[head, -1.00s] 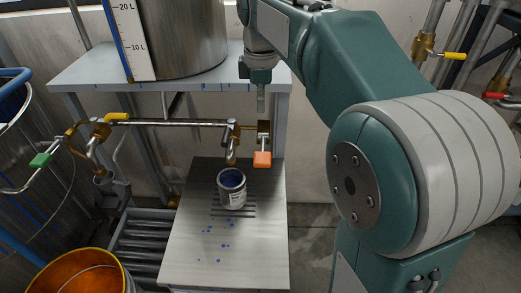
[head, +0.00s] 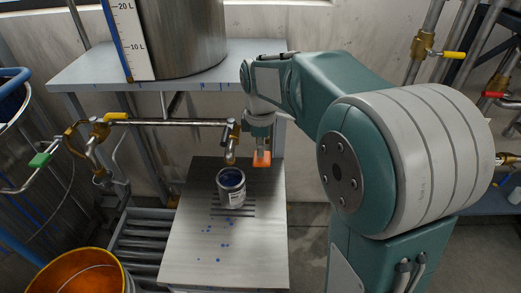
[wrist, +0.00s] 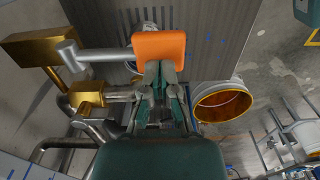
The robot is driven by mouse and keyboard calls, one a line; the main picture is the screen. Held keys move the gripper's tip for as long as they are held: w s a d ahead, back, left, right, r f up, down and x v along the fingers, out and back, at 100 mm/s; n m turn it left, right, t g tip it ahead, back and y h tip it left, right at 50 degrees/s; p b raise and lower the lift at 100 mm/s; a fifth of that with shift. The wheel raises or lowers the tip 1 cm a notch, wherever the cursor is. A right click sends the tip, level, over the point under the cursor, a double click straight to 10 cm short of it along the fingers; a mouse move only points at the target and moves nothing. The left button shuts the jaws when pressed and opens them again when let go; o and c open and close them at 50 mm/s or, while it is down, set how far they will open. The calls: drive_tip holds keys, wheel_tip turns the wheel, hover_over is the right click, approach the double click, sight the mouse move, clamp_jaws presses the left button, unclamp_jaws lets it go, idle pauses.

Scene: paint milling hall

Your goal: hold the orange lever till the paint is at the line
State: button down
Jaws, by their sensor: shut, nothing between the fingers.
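The orange lever (head: 262,159) is on the right of the tap at the end of the pipe. My gripper (head: 262,149) is shut and empty, pointing down right at the lever. In the wrist view my gripper's fingertips (wrist: 161,70) are at the near edge of the orange lever (wrist: 159,48); I cannot tell whether they press on it. The paint can (head: 231,188) stands upright on the slatted bench under the spout (head: 230,158). Dark blue shows inside it, but I cannot make out a line or the exact level. No falling stream is clear.
A steel tank (head: 183,35) with a litre scale (head: 130,40) stands on the shelf (head: 90,78). Yellow (head: 114,117) and green (head: 40,159) handles sit on the pipes at left. An orange-lined bucket (head: 85,277) is at lower left. The bench front (head: 225,265) is clear apart from blue drops.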

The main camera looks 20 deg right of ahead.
sight(261, 159)
drive_tip(key=shift+f, duration=0.45)
drive_tip(key=shift+s+a+f+t+h, duration=0.1)
drive_tip(key=shift+s+f+t+h, duration=0.1)
drive_tip(key=shift+f+t, duration=0.4)
drive_tip(key=shift+s+f+t+h, duration=0.15)
drive_tip(key=shift+f+t+h, duration=0.05)
drive_tip(key=shift+f+t, duration=0.35)
drive_tip(key=shift+x, duration=0.95)
drive_tip(key=shift+s+f, duration=0.15)
drive_tip(key=shift+s, duration=0.1)
drive_tip(key=shift+s+f, duration=0.1)
drive_tip(key=shift+a, duration=0.1)
idle(0.8)
